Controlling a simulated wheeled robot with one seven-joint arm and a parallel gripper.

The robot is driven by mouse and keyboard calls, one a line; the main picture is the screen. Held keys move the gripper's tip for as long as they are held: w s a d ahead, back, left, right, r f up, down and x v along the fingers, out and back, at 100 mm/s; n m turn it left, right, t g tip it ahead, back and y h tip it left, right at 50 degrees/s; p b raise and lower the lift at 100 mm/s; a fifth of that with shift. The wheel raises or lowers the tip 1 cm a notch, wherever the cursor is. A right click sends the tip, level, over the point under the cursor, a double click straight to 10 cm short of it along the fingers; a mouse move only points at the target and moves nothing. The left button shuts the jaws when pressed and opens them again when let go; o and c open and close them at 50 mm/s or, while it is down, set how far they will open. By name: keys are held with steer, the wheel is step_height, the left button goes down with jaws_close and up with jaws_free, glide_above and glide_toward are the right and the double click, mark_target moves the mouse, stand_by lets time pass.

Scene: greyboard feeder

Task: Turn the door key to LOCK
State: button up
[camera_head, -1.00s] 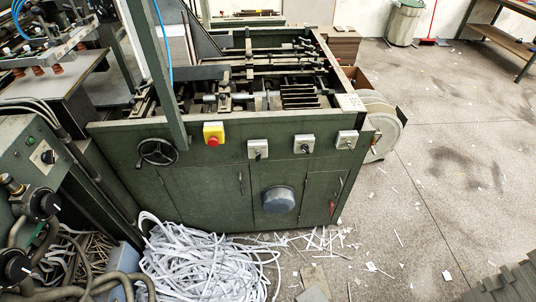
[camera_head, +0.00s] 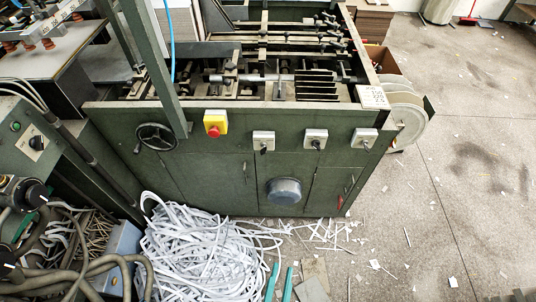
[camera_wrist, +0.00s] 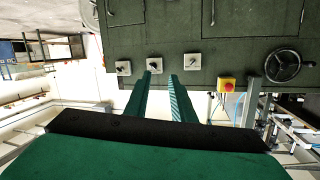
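Three white switch boxes with dark keys or knobs sit in a row on the green machine's front: a left one (camera_head: 263,141), a middle one (camera_head: 315,139) and a right one (camera_head: 364,138). They also show in the wrist view, which is turned over: left (camera_wrist: 192,60), middle (camera_wrist: 154,63), right (camera_wrist: 123,68). Labels are too small to read, so I cannot tell which is the door key or where LOCK is. My gripper (camera_head: 279,272) has two teal fingers, apart and empty, low in front of the machine. They show in the wrist view too (camera_wrist: 162,83).
A yellow box with a red button (camera_head: 214,124) and a black handwheel (camera_head: 156,138) are left of the switches. A round grey cover (camera_head: 284,191) bulges from the doors below. White paper strips (camera_head: 200,255) heap on the floor at left. Floor at right is mostly open.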

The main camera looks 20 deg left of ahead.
steer(key=w+a+f+m+y, duration=0.1)
steer(key=w+a, duration=0.2)
steer(key=w, duration=0.4)
steer(key=w+a+f+m+y, duration=0.1)
steer(key=w+a+m, duration=0.15)
steer(key=w, duration=0.45)
steer(key=t+y, duration=0.1)
steer(key=y, duration=0.1)
glide_toward(263, 154)
steer(key=x, duration=0.8)
steer(key=shift+w+m, duration=0.3)
steer(key=shift+m, duration=0.15)
steer(key=shift+f, duration=0.1)
jaws_close()
